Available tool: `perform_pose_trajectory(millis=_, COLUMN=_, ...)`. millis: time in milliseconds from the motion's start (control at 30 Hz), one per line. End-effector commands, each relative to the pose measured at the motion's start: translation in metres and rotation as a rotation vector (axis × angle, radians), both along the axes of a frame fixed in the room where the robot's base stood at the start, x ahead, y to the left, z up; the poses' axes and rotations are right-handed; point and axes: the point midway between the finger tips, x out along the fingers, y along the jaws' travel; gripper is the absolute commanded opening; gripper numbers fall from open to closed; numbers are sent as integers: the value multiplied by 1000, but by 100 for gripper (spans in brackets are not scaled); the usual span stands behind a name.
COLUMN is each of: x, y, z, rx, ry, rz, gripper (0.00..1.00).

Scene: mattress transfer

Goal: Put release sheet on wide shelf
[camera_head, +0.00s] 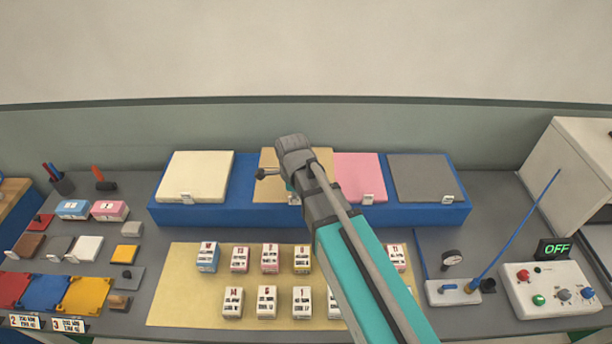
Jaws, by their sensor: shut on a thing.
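A tan sheet, which I take to be the release sheet (270,186), is at the second place from the left on a long blue shelf (240,216), likely the wide shelf. My wrist covers much of the sheet. My gripper (291,187) points down at the sheet's front part and is mostly hidden under my wrist; it is shut on the sheet near its white tab. I cannot tell whether the sheet rests on the shelf or is a little above it.
A cream sheet (196,175), a pink sheet (361,174) and a grey sheet (424,177) lie on the shelf. Several small labelled boxes stand on a yellow mat (180,300) in front. A gauge stand (452,292) and control box (550,290) are at right.

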Motion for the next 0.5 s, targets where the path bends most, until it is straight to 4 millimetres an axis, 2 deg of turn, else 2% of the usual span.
perform_pose_trajectory(millis=500, x=-5, y=12, z=0, rx=0, ry=0, rz=23, gripper=0)
